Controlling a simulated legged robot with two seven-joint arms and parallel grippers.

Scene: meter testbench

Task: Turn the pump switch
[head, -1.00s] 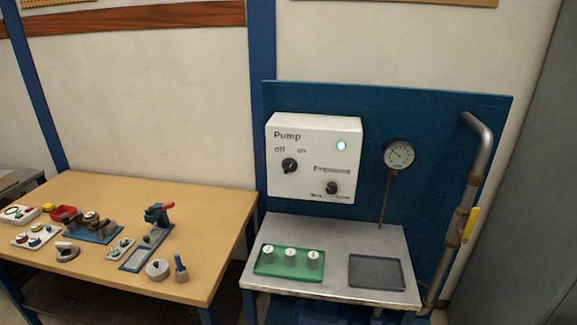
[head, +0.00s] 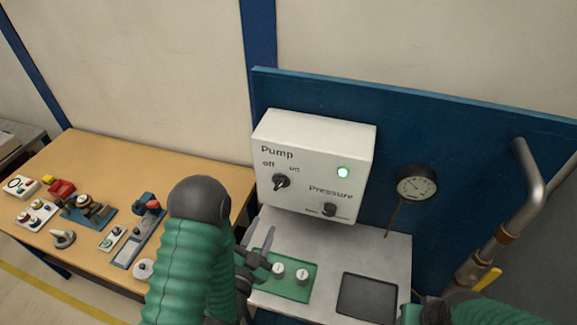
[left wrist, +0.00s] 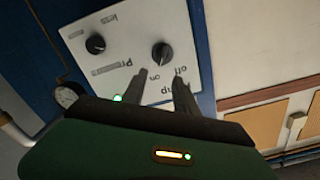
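The pump switch (head: 281,181) is a black knob on the white control box (head: 330,150), below the "off" and "on" labels. A green lamp (head: 343,173) glows on the box. My left gripper (head: 262,243) is below the switch, in front of the green tray, apart from the box. In the left wrist view its two fingers (left wrist: 162,76) are spread with nothing between them, and the switch (left wrist: 162,54) shows just beyond the gap. My right arm shows at the bottom right of the head view; its fingers cannot be made out.
A black pressure knob (head: 329,209) is lower on the box. A green tray (head: 297,291) with white-topped knobs and a dark tray (head: 367,298) lie on the metal shelf. A gauge (head: 417,185) and a pipe (head: 530,185) stand at the right. A wooden table (head: 120,155) with parts is at the left.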

